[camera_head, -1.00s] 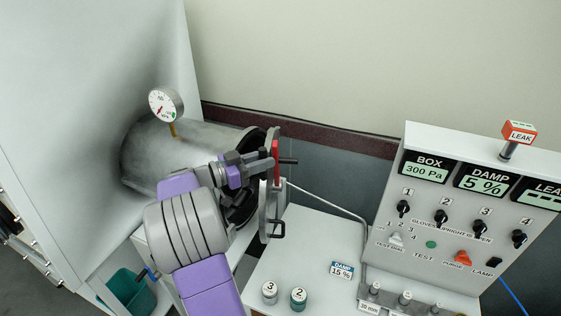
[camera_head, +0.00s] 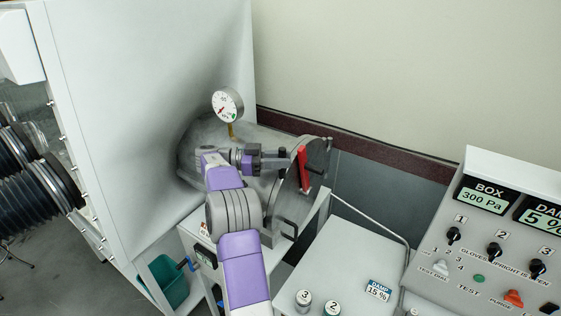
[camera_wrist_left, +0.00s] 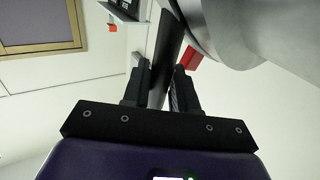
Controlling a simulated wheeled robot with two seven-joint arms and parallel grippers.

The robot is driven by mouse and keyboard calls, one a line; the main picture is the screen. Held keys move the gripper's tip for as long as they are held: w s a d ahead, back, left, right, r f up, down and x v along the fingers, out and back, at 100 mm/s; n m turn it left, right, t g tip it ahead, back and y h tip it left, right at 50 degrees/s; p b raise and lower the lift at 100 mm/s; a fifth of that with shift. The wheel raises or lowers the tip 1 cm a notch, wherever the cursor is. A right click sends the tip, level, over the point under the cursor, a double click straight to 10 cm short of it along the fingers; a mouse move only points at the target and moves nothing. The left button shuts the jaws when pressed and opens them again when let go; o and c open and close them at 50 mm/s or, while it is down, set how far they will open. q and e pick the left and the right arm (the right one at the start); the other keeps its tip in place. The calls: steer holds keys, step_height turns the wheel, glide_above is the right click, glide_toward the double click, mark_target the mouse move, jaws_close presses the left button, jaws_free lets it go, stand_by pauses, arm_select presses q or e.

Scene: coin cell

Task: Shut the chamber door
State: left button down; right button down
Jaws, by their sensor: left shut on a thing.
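The chamber (camera_head: 205,140) is a grey metal cylinder on the side of the white box. My left gripper (camera_head: 286,158) is at the door's edge beside the red lever. In the left wrist view its fingers are shut on a dark slab, apparently the door's edge (camera_wrist_left: 168,55), with the red lever just beyond. My arm hides much of the opening, so I cannot tell how wide the gap is. My right gripper is not in view.
A pressure gauge (camera_head: 228,104) stands up from the chamber. A control panel (camera_head: 500,235) is at the right, with a white bench top (camera_head: 345,250) before it carrying jars (camera_head: 303,299) and a damp label. A teal bin (camera_head: 165,282) sits at lower left.

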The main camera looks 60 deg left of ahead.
arm_select(q)
steer(key=shift+w+r, duration=0.1)
steer(key=shift+r, duration=0.15)
steer(key=c, duration=1.2)
jaws_free()
steer(key=shift+o, duration=0.9)
steer(key=shift+w+a+f, duration=0.1)
steer(key=shift+w+f, duration=0.05)
steer(key=v, duration=0.7)
steer(key=shift+s, duration=0.3)
steer(key=shift+a, duration=0.1)
